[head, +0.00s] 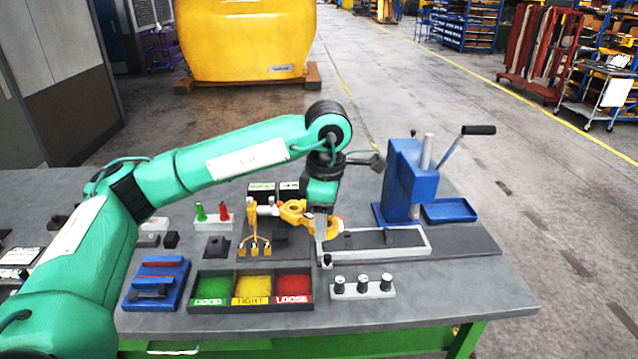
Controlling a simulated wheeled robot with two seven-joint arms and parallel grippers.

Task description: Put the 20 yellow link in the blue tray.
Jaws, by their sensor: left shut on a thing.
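The yellow link (293,209) is near the middle of the bench, with yellow parts showing on both sides of my left gripper (320,238). The left gripper points down and is shut on the yellow link, partly hiding it. I cannot read a number on the link or tell whether it is clear of the surface below. The blue tray (448,211) is at the right, beside the blue press, and looks empty. My right gripper is not in view.
A blue lever press (405,180) stands behind a pale, long plate (385,243). A blue holder (155,290) is at left.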

